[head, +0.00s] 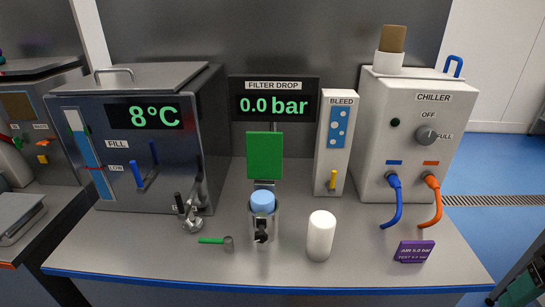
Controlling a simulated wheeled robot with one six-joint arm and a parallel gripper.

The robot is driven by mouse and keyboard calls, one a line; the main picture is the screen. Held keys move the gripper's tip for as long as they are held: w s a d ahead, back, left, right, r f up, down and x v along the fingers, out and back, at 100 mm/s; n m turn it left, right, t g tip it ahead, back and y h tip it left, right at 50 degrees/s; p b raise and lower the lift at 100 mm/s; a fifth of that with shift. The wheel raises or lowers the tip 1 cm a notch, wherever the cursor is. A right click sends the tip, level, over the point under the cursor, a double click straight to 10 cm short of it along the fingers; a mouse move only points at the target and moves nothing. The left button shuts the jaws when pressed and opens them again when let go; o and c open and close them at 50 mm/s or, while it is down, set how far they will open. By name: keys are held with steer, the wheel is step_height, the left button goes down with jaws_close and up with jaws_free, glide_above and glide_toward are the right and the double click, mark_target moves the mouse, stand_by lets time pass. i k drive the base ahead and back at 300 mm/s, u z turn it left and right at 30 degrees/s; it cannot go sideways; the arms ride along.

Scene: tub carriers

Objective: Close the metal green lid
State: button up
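The green lid (265,155) is a flat square panel standing upright, in the middle of the bench. Its lower edge meets a metal bracket behind a metal cylindrical housing (264,226). The lid is open, and a light blue rounded piece (262,202) shows in the top of the housing. A black fitting (262,236) sits on the housing's front. I cannot make out my gripper in the head view.
A white cylinder (320,236) stands right of the housing; a green-handled tool (216,241) lies left. A steel tank (135,140) with a metal valve (190,212) stands left, the bleed panel (333,143) and chiller (414,140) right. The front bench strip is mostly clear.

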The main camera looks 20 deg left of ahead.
mark_target(264, 149)
steer(key=u, duration=0.05)
steer(key=k, duration=0.5)
steer(key=u, duration=2)
steer(key=i, duration=0.9)
steer(key=z, duration=1.5)
steer(key=i, duration=0.5)
steer(key=z, duration=0.1)
